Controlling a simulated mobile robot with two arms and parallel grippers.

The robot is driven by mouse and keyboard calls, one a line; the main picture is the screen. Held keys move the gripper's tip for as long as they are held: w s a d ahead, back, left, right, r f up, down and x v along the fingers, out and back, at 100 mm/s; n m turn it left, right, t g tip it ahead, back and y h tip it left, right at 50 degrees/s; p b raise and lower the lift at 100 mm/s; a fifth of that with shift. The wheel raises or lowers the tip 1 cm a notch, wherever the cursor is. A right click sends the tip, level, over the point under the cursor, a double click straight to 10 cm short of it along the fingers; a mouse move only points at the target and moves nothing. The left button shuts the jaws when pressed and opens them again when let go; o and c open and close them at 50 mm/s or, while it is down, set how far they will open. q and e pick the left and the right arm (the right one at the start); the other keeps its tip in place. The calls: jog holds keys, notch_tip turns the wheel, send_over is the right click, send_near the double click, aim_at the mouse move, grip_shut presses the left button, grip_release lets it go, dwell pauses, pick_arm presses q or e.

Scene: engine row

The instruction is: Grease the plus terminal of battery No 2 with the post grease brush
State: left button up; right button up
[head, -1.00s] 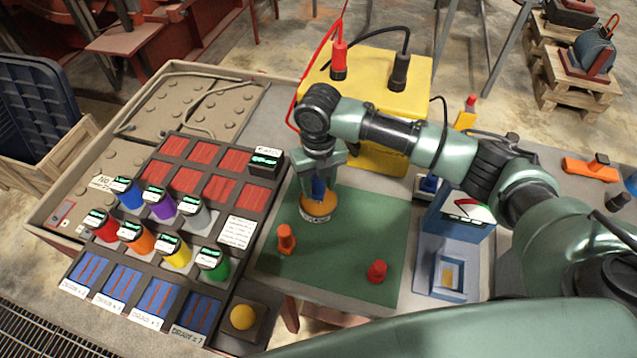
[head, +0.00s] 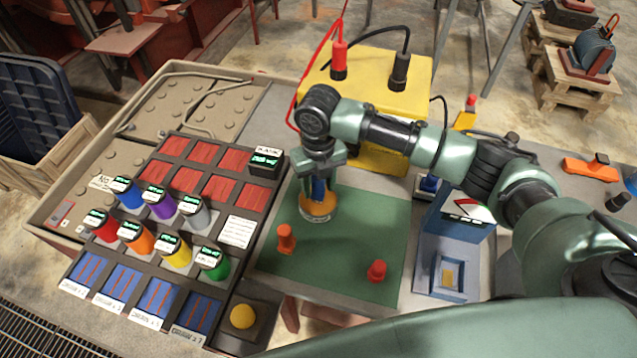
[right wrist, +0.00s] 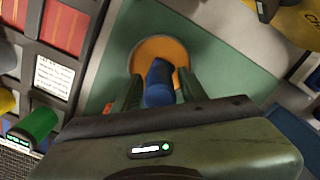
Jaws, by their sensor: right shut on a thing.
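My right gripper (head: 318,188) points down over the green mat (head: 375,225), shut on an upright blue handle (right wrist: 158,85). The handle stands in a round orange base (head: 318,208), which appears to rest on the mat. The right wrist view shows the fingers on both sides of the handle and the orange base (right wrist: 160,50) beyond it. I cannot tell whether this is the grease brush; no bristles show. A beige, lumpy-topped unit (head: 165,105) lies at the upper left, with a partly readable "No" tag (head: 101,183). I cannot make out its plus terminal. My left gripper is out of view.
A yellow box (head: 375,80) with red and black plugs stands behind. A blue gauge stand (head: 450,235) is at right.

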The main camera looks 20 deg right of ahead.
jog(key=shift+f, duration=0.35)
jog(key=shift+s+f, duration=0.1)
dwell(1.8)
notch_tip(320, 180, up, 7)
jog(key=p, duration=0.7)
jog(key=shift+p, duration=0.3)
dwell(0.6)
